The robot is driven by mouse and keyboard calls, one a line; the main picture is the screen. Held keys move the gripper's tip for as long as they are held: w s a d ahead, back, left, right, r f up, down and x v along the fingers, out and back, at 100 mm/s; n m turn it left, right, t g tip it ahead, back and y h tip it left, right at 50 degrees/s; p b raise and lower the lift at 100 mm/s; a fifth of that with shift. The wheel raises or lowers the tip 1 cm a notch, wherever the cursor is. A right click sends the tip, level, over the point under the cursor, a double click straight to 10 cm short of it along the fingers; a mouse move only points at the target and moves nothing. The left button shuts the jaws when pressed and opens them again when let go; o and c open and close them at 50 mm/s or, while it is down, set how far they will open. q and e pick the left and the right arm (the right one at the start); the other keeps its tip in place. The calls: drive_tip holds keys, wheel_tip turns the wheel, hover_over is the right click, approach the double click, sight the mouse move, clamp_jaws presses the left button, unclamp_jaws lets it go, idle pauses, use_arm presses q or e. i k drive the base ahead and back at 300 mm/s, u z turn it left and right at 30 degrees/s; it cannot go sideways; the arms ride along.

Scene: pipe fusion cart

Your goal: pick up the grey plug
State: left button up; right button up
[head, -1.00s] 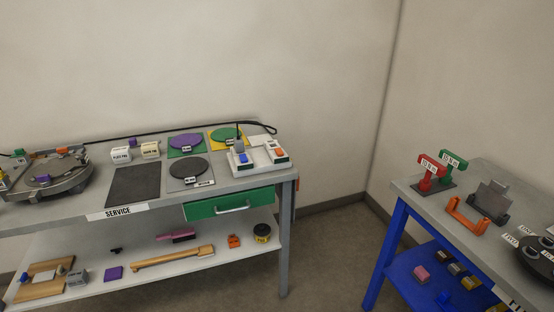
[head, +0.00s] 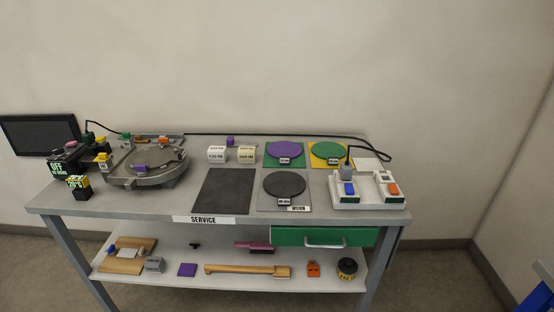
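A grey plug (head: 347,171) stands upright at the left end of a white socket block (head: 368,204), at the right end of the service table. A black cable (head: 366,147) comes out of its top. A blue switch (head: 349,189) sits in front of the plug, and an orange switch (head: 392,190) is on the block's right half. I cannot tell how deep the plug sits in the block. Neither of my grippers is in view.
On the grey table (head: 120,211) are a round machine (head: 146,170), a dark mat (head: 223,191), and purple, green and black discs. A monitor (head: 40,134) is at the left. A lower shelf (head: 225,285) holds tools and small blocks. A green drawer (head: 290,237) is shut.

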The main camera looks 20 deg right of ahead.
sight(345, 169)
drive_tip(key=u, duration=0.25)
drive_tip(key=i, duration=0.85)
drive_tip(key=z, duration=0.2)
